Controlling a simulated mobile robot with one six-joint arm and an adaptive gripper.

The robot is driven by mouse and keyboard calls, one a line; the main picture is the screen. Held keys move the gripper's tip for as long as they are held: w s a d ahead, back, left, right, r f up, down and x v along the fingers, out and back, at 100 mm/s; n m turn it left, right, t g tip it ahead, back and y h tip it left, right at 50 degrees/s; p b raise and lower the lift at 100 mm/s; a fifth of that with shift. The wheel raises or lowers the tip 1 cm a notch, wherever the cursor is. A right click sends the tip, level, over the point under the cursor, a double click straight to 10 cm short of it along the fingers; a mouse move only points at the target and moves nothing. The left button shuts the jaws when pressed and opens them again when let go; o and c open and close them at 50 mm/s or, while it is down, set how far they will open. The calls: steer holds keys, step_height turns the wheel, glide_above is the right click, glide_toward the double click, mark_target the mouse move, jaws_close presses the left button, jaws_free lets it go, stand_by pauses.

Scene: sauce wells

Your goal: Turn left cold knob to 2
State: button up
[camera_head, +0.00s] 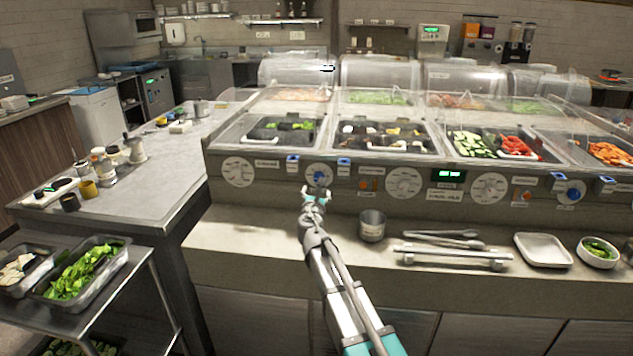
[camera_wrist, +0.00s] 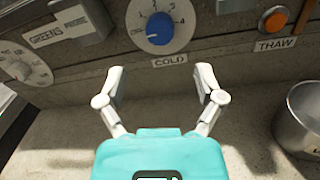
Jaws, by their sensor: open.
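The left cold knob (camera_wrist: 159,29) is blue on a round white dial, above a "COLD" label (camera_wrist: 170,60). The dial has numbers up to 4 around its upper part. A pale mark on the knob seems to lie toward its lower left, away from the 2; it is small. In the head view the left cold knob (camera_head: 319,174) is on the counter's front panel. My gripper (camera_wrist: 160,76) is open and empty, its fingers apart below the knob and not touching it. My gripper also shows in the head view (camera_head: 317,192), just under the dial.
A "THAW" button (camera_wrist: 276,19) is right of the dial, and a "GREENS" dial (camera_wrist: 22,66) is left. A metal cup (camera_head: 372,226), tongs (camera_head: 445,238) and a white tray (camera_head: 542,250) are on the ledge. Another blue knob (camera_head: 573,194) is far right.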

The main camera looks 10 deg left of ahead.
steer(key=w, duration=0.7)
steer(key=shift+w, duration=0.3)
steer(key=shift+c, duration=0.2)
steer(key=c, duration=1.1)
steer(key=shift+a, duration=0.25)
steer(key=shift+d, duration=0.1)
